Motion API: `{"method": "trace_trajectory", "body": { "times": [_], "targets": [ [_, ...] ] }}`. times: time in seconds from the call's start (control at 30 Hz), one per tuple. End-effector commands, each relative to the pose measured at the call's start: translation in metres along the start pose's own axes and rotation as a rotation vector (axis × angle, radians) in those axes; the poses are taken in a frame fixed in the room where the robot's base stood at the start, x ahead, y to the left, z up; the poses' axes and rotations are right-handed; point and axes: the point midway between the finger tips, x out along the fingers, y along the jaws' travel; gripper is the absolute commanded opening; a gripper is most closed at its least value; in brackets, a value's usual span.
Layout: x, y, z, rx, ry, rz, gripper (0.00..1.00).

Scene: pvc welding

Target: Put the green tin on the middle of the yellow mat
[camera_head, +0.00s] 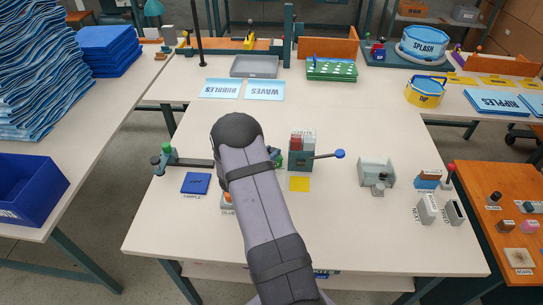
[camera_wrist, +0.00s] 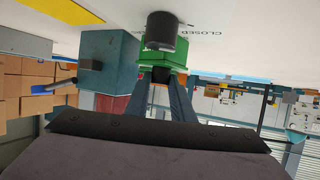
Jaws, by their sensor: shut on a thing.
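The yellow mat (camera_head: 299,184) lies flat on the white table in the head view, and its corner shows at the upper left of the wrist view (camera_wrist: 22,42). My gripper (camera_wrist: 164,78) is shut on a green thing (camera_wrist: 172,50), which I take for the green tin. A dark grey cylinder (camera_wrist: 161,32) stands against its table side; I cannot tell if it is part of it. In the head view my arm hides the gripper, and only a bit of green (camera_head: 280,158) shows beside it. The mat is to the right of my arm there.
A teal-grey block (camera_head: 301,152) with red and grey tops and a blue-knobbed lever (camera_head: 339,154) stands just behind the mat. A blue sample pad (camera_head: 195,183) lies left of my arm. A grey fixture (camera_head: 377,173) stands to the right. The table front right of my arm is clear.

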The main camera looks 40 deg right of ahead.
Motion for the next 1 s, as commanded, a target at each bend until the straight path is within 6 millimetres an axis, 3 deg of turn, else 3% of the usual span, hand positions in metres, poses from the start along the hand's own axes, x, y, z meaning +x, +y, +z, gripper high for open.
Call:
{"method": "trace_trajectory", "body": {
  "times": [0.27,0.47,1.0],
  "targets": [
    [-0.005,-0.001,-0.013,0.002,0.003,-0.001,0.00],
    [-0.013,-0.001,-0.034,0.003,0.004,-0.001,0.00],
    [-0.055,-0.001,-0.135,0.004,0.004,-0.001,0.00]
  ]
}}
